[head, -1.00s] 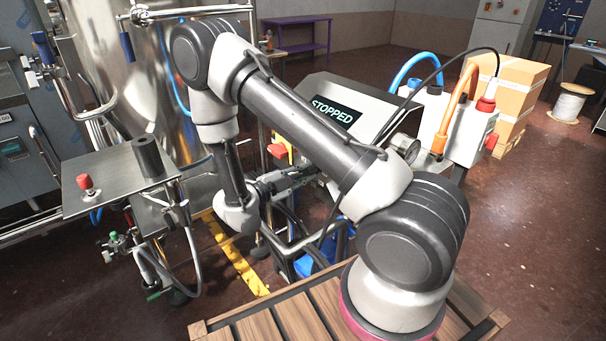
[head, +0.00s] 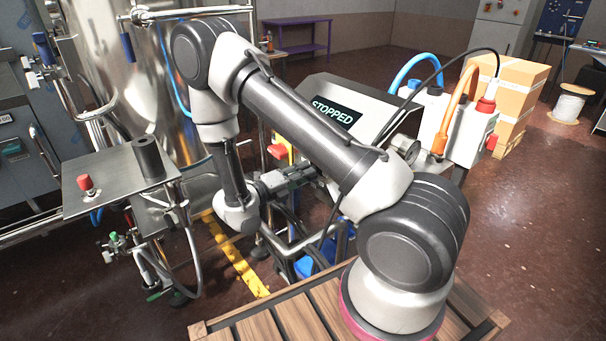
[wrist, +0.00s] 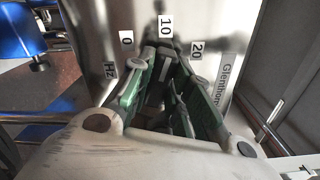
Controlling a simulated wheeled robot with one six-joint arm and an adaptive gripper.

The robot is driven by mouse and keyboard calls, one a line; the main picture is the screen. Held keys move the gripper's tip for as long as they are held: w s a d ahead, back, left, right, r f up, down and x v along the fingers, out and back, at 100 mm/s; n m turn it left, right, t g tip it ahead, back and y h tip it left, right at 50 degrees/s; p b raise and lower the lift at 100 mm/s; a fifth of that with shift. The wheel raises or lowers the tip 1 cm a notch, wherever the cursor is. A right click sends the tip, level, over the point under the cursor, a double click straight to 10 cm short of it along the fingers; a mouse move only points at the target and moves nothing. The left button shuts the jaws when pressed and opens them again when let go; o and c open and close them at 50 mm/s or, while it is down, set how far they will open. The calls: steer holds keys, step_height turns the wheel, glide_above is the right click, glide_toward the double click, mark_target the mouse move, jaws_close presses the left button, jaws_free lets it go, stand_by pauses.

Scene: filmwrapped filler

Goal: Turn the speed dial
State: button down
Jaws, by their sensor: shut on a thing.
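The speed dial (wrist: 164,58) is dark, with a pale line on it, in the upper middle of the wrist view. White tags reading 0 (wrist: 126,38), 10 (wrist: 166,27) and 20 (wrist: 197,48) are arranged around it, and the line points roughly toward 10. My gripper (wrist: 167,70) has its green-padded fingers on both sides of the dial and is shut on it. In the head view my gripper (head: 292,178) reaches the machine's side; the dial is hidden there. The machine's display (head: 333,111) reads STOPPED.
A steel tank (head: 125,70) stands at the left. A small steel shelf (head: 115,187) carries a red button (head: 86,184). Hoses and pipes crowd the space below my gripper. Open floor lies at the right.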

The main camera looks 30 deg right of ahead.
steer(key=m, duration=1.9)
steer(key=shift+s, duration=0.25)
steer(key=shift+m, duration=0.4)
steer(key=c, duration=1.3)
jaws_free()
steer(key=a, duration=0.4)
steer(key=s+a, duration=0.1)
steer(key=a, duration=0.2)
steer(key=s+a, duration=0.1)
steer(key=a, duration=0.3)
steer(key=shift+s+a, duration=0.1)
steer(key=shift+a, duration=0.25)
